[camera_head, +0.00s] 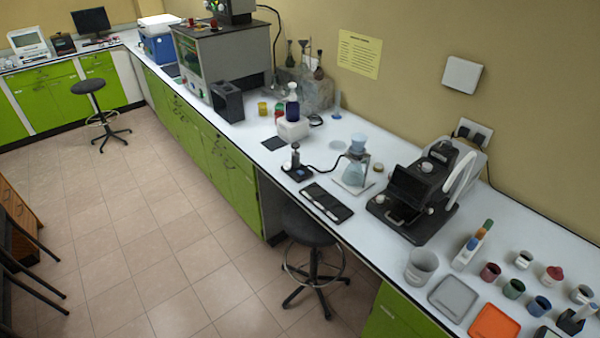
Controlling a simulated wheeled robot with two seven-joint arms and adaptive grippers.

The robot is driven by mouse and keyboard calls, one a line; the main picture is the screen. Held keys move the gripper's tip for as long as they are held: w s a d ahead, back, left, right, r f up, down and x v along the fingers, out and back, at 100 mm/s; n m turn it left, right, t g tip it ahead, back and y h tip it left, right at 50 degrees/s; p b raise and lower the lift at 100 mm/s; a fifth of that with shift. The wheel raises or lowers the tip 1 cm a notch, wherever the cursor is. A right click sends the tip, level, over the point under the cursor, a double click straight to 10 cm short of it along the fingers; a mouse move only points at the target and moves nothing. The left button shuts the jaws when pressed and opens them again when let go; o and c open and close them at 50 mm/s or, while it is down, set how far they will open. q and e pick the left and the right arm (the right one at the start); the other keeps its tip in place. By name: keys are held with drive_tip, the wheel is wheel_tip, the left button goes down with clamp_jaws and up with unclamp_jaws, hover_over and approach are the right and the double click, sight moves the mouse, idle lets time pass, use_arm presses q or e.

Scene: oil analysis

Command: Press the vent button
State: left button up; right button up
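No vent button can be made out at this size. A black bench instrument (418,192) stands on the white bench at the right, with a dark front panel, a round fitting on top and a pale curved tube at its right side. A grey boxy machine (228,58) with red and green spots on its front stands further back along the bench. I cannot tell which of them carries the vent button. Neither of my grippers is in view.
On the white bench (236,135), a glass flask (355,172) stands beside a small black stand (295,165). Several small cups, a grey tray (457,297) and an orange tray (494,322) lie at lower right. A stool (307,228) is by the bench.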

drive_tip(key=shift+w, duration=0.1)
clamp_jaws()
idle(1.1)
